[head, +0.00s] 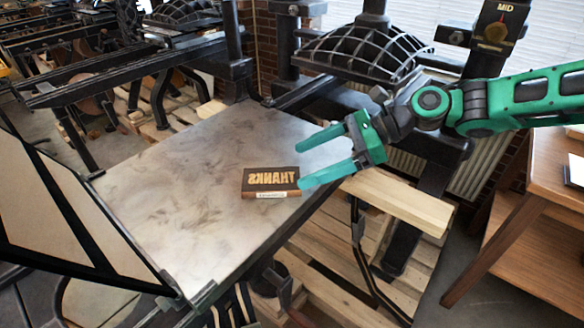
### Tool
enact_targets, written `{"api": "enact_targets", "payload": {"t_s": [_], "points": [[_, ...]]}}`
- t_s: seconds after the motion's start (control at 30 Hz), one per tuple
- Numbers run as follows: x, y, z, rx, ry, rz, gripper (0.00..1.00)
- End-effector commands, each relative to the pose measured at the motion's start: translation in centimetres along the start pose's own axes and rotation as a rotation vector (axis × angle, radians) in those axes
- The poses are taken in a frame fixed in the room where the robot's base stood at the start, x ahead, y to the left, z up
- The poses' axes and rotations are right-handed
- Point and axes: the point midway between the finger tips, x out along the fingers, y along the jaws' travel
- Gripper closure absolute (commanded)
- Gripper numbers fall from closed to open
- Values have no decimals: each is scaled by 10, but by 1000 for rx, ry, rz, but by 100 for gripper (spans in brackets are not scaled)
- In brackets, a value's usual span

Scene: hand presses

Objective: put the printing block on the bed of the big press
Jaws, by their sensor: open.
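My gripper (304,166) is green, open and empty. It reaches in from the right, with its fingertips just right of the block. One finger points past the block's far side and the other overlaps its right end in the picture. I cannot tell whether that finger touches it.
A hinged frame (50,215) stands raised at the bed's left end. A wooden table (545,180) stands at the right. Wooden pallets (330,270) lie below the press. Other dark presses (70,50) stand at the back left. Most of the bed is clear.

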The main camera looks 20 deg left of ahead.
Motion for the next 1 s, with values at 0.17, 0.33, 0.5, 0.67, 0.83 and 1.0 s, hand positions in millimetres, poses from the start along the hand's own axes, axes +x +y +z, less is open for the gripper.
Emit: {"api": "enact_targets", "payload": {"t_s": [0.17, 0.33, 0.5, 0.67, 0.83, 1.0], "points": [[-28, -1, 0, 0, 0, -3, 17], [-40, 0, 0, 0, 0, -1, 17], [-42, 0, 0, 0, 0, 0, 17], [-43, 1, -4, -6, 12, -2, 17], [-56, 8, -49, -81, 161, -19, 17], [-106, 29, -126, -212, 431, -15, 17]]}}
